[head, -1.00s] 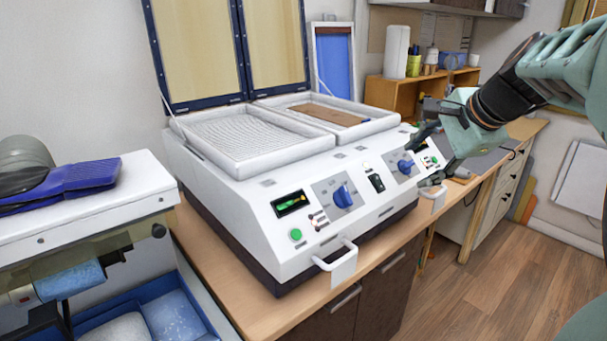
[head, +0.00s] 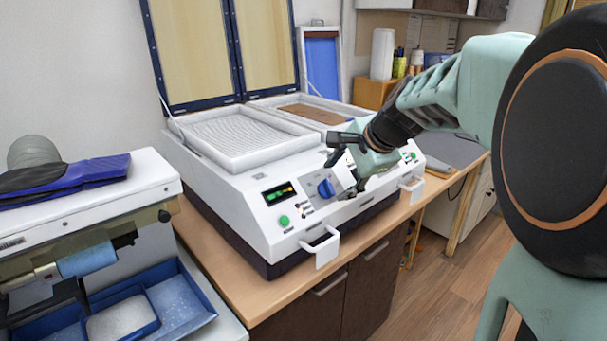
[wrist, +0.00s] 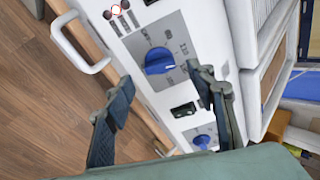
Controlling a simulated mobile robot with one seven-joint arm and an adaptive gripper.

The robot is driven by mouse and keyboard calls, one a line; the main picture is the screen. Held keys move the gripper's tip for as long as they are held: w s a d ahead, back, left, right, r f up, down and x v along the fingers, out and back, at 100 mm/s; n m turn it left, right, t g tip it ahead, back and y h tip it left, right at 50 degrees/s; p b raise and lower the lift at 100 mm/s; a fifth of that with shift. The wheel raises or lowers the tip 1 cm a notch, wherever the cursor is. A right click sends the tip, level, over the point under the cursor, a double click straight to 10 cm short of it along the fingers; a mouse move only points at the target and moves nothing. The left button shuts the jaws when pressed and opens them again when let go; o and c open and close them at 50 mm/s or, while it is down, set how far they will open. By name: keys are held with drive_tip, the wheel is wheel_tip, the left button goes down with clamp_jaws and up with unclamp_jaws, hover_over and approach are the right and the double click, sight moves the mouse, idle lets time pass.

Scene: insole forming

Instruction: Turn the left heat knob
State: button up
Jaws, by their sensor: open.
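The left heat knob (head: 326,188) is blue and sits on a grey dial plate on the sloped front of the white forming machine. In the wrist view the knob (wrist: 158,61) lies between my spread fingertips, beyond them. My gripper (head: 345,172) is open and empty, just right of the knob in the head view. Its two dark fingers also show in the wrist view (wrist: 160,76), one on each side of the knob's place. I cannot tell the exact gap to the panel. The right heat knob (wrist: 202,141) is blue too and is hidden behind my arm in the head view.
A white handle (head: 322,246) sticks out below the left knob. A green button (head: 284,221) and a display (head: 279,194) are to its left. The raised lid (head: 195,50) stands behind.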

sight(331, 187)
drive_tip(key=shift+x, duration=2.3)
drive_tip(key=c, duration=1.2)
drive_tip(key=shift+o, duration=0.2)
